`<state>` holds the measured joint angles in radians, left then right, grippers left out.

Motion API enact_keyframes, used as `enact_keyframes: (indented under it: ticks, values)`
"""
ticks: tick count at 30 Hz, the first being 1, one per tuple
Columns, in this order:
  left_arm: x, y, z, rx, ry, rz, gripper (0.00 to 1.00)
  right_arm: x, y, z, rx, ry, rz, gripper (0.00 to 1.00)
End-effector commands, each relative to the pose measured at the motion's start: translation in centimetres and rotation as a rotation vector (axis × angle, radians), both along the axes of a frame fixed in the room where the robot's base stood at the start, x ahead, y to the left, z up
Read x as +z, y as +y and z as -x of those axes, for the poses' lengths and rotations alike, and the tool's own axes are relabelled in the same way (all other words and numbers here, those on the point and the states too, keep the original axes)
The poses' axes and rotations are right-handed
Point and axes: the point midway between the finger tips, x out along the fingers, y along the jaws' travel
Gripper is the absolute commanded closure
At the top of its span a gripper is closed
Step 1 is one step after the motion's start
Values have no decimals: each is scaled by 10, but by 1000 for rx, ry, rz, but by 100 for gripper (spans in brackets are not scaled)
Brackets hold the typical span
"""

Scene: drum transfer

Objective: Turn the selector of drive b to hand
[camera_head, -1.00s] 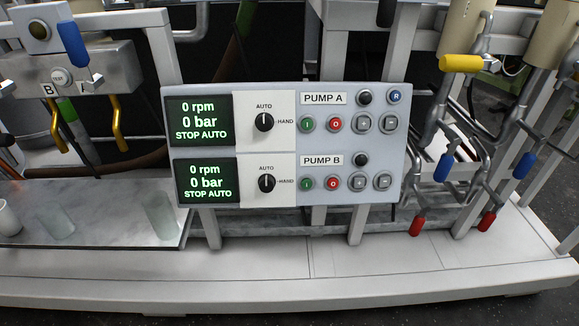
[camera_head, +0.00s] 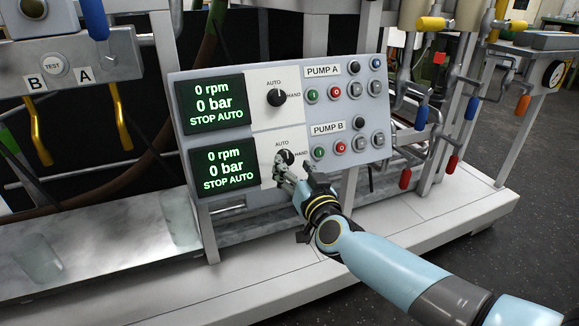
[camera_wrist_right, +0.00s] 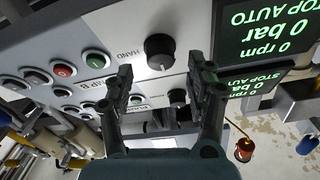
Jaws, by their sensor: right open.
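The panel (camera_head: 262,128) has two rows, PUMP A above and PUMP B below. The PUMP B selector (camera_head: 287,156) is a round black knob on a white plate, partly covered by my right gripper (camera_head: 293,167) in the head view. The PUMP B display (camera_head: 225,168) reads 0 rpm, 0 bar, STOP AUTO. In the right wrist view the panel is upside down; the PUMP B selector (camera_wrist_right: 160,51) stands between and beyond the open, empty fingers of my right gripper (camera_wrist_right: 163,82). I cannot tell whether they touch it. My left gripper is not in view.
The PUMP A selector (camera_head: 277,97) sits above, pointing to AUTO. Push buttons, green start (camera_head: 319,153) and red stop (camera_head: 340,148) among them, lie right of the PUMP B selector. Yellow levers (camera_head: 40,130) hang at left; valves with coloured handles (camera_head: 405,178) stand at right.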

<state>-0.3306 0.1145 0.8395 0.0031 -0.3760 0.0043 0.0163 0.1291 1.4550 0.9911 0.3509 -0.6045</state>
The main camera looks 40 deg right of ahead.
Motion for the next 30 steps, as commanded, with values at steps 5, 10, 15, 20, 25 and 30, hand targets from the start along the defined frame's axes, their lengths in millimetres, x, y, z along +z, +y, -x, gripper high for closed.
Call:
enact_keyframes:
  ticks: [5, 10, 15, 20, 25, 30]
  values:
    - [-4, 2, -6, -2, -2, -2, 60, -2, -6, -23, 0, 2, -1, 44]
    - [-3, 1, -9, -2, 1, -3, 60, -1, -8, -29, 0, 1, 1, 44]
    - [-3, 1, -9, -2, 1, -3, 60, 0, -8, -29, 1, 2, 0, 44]
    - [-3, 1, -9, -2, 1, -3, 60, -1, -8, -29, 1, 2, 0, 60]
    - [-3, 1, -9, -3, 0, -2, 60, -1, -8, -29, 1, 2, 0, 82]
    - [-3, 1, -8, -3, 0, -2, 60, -1, -8, -29, 2, 3, -1, 99]
